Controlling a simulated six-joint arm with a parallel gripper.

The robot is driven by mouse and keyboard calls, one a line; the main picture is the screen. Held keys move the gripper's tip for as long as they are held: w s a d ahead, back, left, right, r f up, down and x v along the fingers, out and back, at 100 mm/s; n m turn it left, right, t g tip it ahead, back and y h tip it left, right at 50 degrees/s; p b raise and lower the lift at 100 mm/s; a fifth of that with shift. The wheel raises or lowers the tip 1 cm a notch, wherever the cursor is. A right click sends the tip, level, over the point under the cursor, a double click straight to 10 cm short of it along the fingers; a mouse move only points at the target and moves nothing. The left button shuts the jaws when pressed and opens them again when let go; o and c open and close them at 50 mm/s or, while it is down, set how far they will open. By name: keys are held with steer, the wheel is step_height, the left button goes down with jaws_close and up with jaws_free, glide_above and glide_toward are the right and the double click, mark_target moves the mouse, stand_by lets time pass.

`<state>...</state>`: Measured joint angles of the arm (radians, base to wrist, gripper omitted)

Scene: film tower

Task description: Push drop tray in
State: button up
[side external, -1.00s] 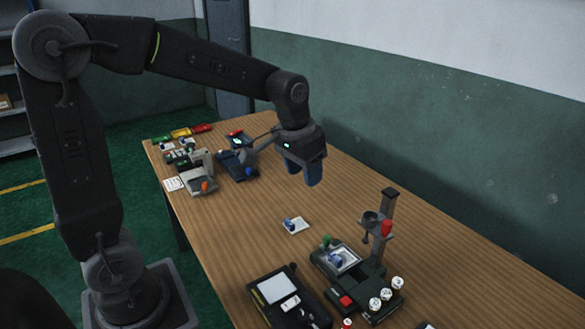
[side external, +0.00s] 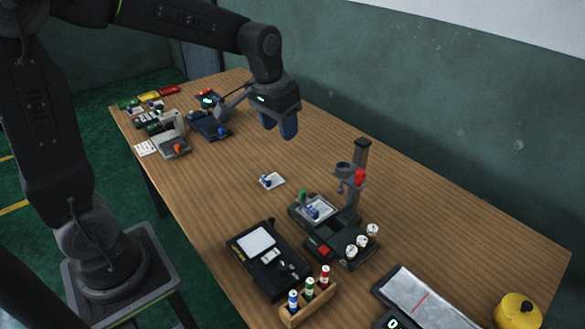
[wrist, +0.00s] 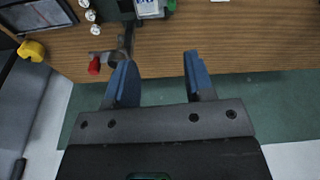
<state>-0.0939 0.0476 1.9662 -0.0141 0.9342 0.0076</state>
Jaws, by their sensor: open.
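The film tower has a dark base and an upright column (side external: 360,165) with a red part (side external: 360,178) and a grey cup-like part. A pale plate (side external: 323,204), which appears to be the drop tray, lies on the base's left part with a blue piece on it and a green knob (side external: 302,194) beside it. I cannot tell how far in it is. My gripper (side external: 280,135) is open and empty, high above the table and behind the tower. In the wrist view, the tower's red part (wrist: 94,66) shows beyond my open gripper (wrist: 160,60).
A dark box (side external: 270,258), a wooden bottle rack (side external: 308,302), a flat silver-topped unit (side external: 425,300) and a yellow pot (side external: 517,310) stand in front. More devices stand at the far end.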

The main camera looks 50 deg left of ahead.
steer(key=g, duration=0.2)
glide_toward(304, 191)
steer(key=shift+n, duration=0.4)
steer(key=f, duration=0.9)
steer(key=shift+w+a+f, duration=0.1)
steer(key=shift+a+f, duration=0.1)
steer(key=shift+c, duration=0.5)
jaws_close()
steer(key=shift+d, duration=0.1)
